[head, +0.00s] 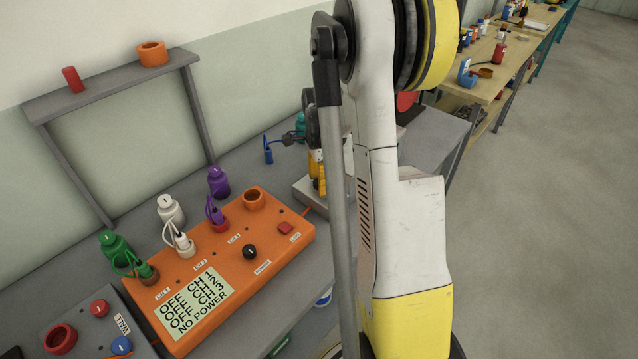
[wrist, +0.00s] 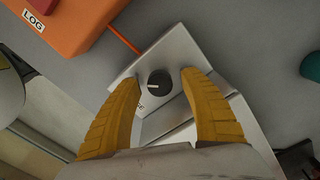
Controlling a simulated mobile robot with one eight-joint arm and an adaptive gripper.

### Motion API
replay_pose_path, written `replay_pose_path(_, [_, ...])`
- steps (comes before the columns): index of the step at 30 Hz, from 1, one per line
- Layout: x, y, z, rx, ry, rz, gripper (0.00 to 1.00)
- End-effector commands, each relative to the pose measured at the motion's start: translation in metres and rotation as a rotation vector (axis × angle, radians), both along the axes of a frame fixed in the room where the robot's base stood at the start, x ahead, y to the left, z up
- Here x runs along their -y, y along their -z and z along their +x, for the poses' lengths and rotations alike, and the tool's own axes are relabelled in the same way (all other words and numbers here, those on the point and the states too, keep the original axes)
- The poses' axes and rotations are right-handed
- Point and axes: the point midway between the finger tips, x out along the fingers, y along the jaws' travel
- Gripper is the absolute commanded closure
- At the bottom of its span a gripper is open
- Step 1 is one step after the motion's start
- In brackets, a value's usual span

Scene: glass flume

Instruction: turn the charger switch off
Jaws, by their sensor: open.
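In the wrist view a round black knob (wrist: 159,83) with a white pointer line sits on a pale metal box (wrist: 176,48). A label beside it is mostly hidden by my left finger, so I cannot read it all. My gripper (wrist: 159,78) is open, with one yellow finger on each side of the knob and visible gaps to it. In the head view my gripper (head: 318,172) is mostly hidden behind my arm, over the pale box (head: 308,196); the knob is not visible there.
An orange box (head: 262,275) stands to the left, its display reading OFF for each channel and NO POWER. It bears a black knob (head: 250,251) and a red button (head: 285,228). An orange cable (wrist: 123,37) joins it to the pale box. Several bottles stand behind.

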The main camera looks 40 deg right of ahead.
Motion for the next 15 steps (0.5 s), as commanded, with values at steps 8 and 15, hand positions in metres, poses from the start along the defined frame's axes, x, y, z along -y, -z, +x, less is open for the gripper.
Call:
replay_pose_path(8, [0.0000,-0.0005,0.0000,0.000,0.000,0.000,0.93])
replay_pose_path(15, [0.0000,-0.0005,0.0000,0.000,-0.006,0.000,1.00])
